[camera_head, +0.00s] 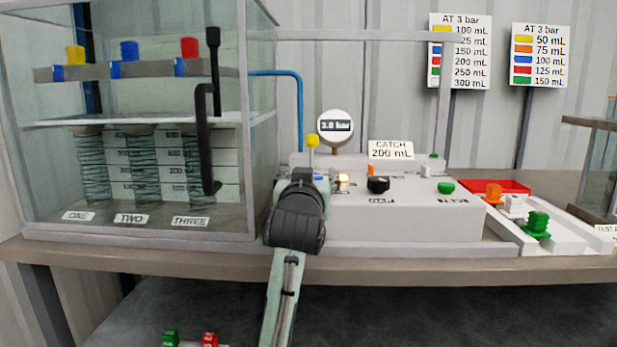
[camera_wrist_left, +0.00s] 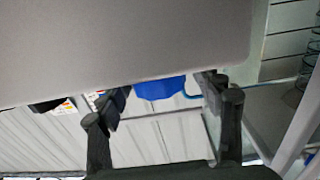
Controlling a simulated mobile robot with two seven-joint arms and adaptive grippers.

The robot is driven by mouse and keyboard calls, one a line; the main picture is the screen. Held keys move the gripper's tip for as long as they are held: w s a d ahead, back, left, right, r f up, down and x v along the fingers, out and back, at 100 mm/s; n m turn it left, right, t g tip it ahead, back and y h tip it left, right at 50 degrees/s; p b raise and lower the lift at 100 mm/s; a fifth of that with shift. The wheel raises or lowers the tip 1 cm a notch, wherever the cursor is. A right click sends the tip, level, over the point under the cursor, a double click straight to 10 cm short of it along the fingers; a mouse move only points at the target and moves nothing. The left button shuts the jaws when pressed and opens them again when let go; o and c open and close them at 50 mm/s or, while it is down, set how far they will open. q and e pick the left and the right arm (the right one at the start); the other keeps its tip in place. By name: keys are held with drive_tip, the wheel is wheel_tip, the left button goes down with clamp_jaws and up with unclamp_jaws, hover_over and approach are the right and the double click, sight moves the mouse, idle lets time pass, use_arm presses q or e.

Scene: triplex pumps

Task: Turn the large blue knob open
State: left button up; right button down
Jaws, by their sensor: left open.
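The large blue knob (camera_wrist_left: 160,88) shows in the left wrist view, between the two dark fingers and partly cut off by a large grey surface. My left gripper (camera_wrist_left: 165,100) is open, with one finger on each side of the knob in that view; I cannot tell whether they touch it. In the head view my left gripper (camera_head: 304,178) is at the left end of the white pump box (camera_head: 400,218) and hides most of what is behind it. My right gripper is not in view.
A glass case (camera_head: 250,130) with springs and coloured caps stands at left. The box also carries a yellow-topped post (camera_head: 313,141), a black knob (camera_head: 378,185) and a green button (camera_head: 446,187). A gauge (camera_head: 335,126) reads 3.0 bar. At right is a tray (camera_head: 560,235) with coloured parts.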

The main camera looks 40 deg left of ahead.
use_arm(q)
drive_tip(key=v, duration=0.7)
drive_tip(key=shift+s+d, duration=0.1)
drive_tip(key=shift+s, duration=0.15)
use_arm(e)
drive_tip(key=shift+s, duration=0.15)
